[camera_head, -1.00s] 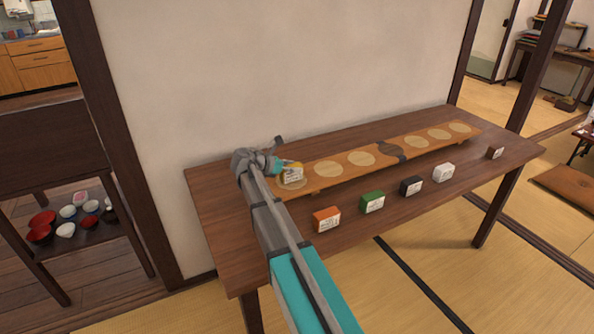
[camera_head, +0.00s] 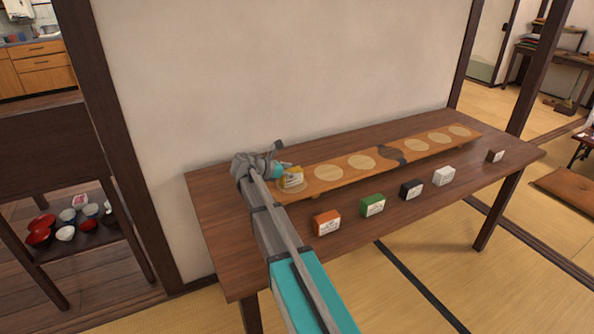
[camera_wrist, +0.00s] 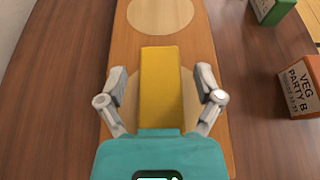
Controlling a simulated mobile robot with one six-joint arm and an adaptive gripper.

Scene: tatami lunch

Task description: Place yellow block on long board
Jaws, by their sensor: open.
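The yellow block (camera_wrist: 161,88) sits on the near end of the long board (camera_wrist: 200,45), over a pale round spot in the wrist view. In the head view the yellow block (camera_head: 292,178) shows at the left end of the long board (camera_head: 345,173), with a white label on its side. My gripper (camera_wrist: 161,88) is open, with one finger on each side of the block and a visible gap to both. The block's lower edge is hidden behind my teal gripper body.
An orange block (camera_head: 326,222), a green block (camera_head: 372,205), a black block (camera_head: 411,188), a white block (camera_head: 443,176) and a dark brown block (camera_head: 495,155) stand along the front of the wooden table (camera_head: 240,235). The board's other pale spots are bare.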

